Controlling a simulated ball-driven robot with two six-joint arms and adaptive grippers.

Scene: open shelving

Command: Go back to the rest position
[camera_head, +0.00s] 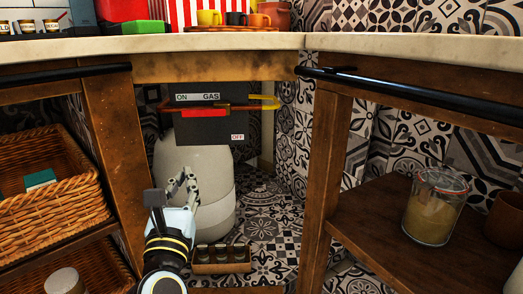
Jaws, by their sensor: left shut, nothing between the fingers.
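My left gripper (181,184) shows in the head view at the lower left of centre, in the opening under the counter. It is shut and empty. It stands in front of a white gas cylinder (213,172), and I cannot tell whether they touch. Above it is a dark gas panel (215,130) marked ON, GAS and OFF. A red valve lever (205,112) lies level across the panel, with a yellow pipe end at its right. My right gripper is not in view.
A wicker basket (45,190) sits on the left shelf. A glass jar (435,207) stands on the right wooden shelf. A small crate of bottles (222,267) is on the tiled floor beside my arm. Wooden posts (325,165) flank the opening, and the counter edge (230,43) runs above.

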